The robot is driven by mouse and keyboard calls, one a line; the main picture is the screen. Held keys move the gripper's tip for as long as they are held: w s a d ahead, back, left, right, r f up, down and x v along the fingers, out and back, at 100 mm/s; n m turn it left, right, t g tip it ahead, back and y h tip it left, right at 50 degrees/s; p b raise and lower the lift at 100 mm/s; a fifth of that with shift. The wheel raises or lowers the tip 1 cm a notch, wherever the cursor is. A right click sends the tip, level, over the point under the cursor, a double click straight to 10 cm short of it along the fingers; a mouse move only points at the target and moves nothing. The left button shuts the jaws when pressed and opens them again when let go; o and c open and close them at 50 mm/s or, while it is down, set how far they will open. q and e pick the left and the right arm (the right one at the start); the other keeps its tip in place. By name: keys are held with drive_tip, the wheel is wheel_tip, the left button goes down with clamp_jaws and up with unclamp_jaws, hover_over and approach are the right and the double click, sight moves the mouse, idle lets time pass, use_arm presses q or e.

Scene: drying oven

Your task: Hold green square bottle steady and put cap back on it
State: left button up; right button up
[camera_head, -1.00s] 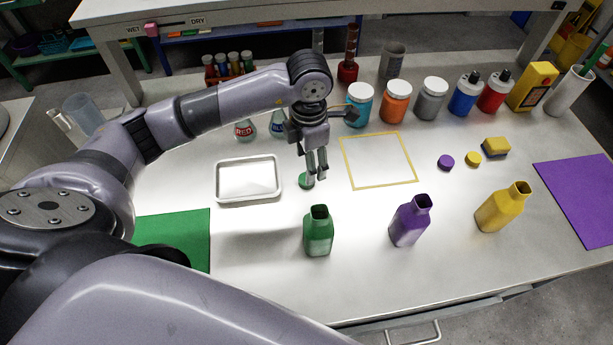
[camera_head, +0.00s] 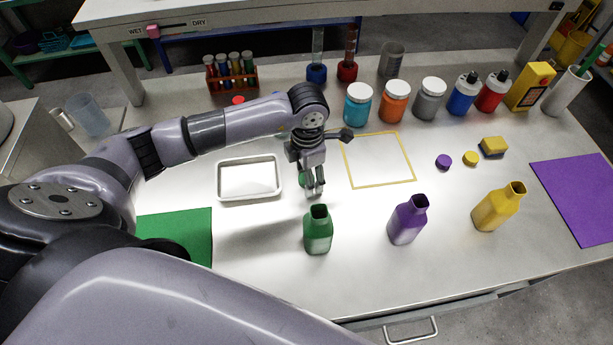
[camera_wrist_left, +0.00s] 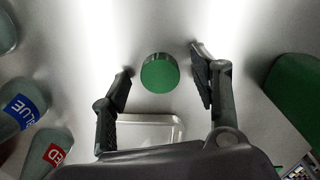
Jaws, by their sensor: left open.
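The green square bottle (camera_head: 318,236) stands upright and open near the front of the bench. It also shows at the right edge of the left wrist view (camera_wrist_left: 296,88). The round green cap (camera_wrist_left: 160,73) lies on the bench behind the bottle. In the head view, the cap (camera_head: 302,180) is mostly hidden by my left gripper (camera_head: 314,191). That gripper is open and pointing down just above the bench. In the left wrist view, the cap appears between and slightly beyond the fingertips, with gaps on both sides. My right gripper is not in view.
A white tray (camera_head: 221,190) lies left of the cap. Open purple (camera_head: 409,222) and yellow (camera_head: 494,212) bottles stand to the right, with purple (camera_head: 443,161) and yellow (camera_head: 470,158) caps behind them. A yellow-outlined square (camera_head: 411,160) is bare. A green mat (camera_head: 185,230) lies left.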

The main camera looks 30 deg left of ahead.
use_arm(q)
drive_tip(key=shift+c, duration=0.5)
drive_tip(key=c, duration=0.7)
drive_tip(key=shift+o, duration=0.2)
drive_tip(key=shift+r, duration=0.1)
wheel_tip(320, 180, up, 20)
drive_tip(key=b, duration=0.1)
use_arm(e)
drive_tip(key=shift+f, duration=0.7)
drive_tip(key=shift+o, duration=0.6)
